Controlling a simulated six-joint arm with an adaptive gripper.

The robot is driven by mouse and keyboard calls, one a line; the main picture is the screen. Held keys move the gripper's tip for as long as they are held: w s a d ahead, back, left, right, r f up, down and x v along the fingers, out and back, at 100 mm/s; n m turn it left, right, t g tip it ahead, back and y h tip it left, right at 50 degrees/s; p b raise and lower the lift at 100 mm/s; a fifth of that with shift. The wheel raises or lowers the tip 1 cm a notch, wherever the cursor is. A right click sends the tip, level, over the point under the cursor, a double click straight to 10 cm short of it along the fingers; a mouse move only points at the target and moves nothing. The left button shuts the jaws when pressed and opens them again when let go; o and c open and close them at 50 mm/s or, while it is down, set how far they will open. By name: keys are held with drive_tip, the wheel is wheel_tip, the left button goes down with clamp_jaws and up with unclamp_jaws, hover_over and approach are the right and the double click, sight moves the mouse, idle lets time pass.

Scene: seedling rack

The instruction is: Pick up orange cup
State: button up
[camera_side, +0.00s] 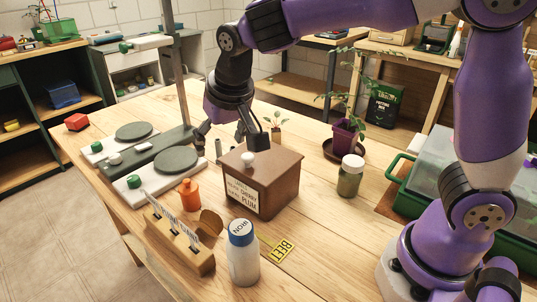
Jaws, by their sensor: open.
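A small orange vessel (190,194) stands upright on the wooden table, left of the brown box; its narrow top makes it look more like a bottle than a plain cup. A brownish-orange cup-like piece (209,222) lies tilted just right of and in front of it. A small terracotta pot (277,137) with a seedling stands behind the box. My gripper (232,138) points down behind the box, fingers spread and open, with nothing seen between them. The box partly hides the area below the fingers, and I cannot tell their exact height.
The brown labelled box (262,183) with a white knob stands mid-table. A slotted wooden rack (180,245), a white blue-capped bottle (243,255) and a yellow tag (276,250) are in front. A jar (350,178) stands right. Round grey pads (175,160) lie left.

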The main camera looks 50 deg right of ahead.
drive_tip(key=m, duration=0.1)
approach(190, 190)
wheel_tip(190, 190, down, 2)
drive_tip(key=w+a, duration=0.1)
drive_tip(key=shift+h, duration=0.4)
drive_tip(key=x, duration=0.5)
drive_tip(key=shift+a, duration=0.1)
drive_tip(key=x, duration=0.4)
drive_tip(key=shift+d+f, duration=0.2)
drive_tip(key=shift+d, duration=0.25)
drive_tip(key=shift+w+f, duration=0.2)
drive_tip(key=shift+f, duration=0.3)
drive_tip(key=c, duration=1.2)
drive_tip(key=shift+c, duration=0.2)
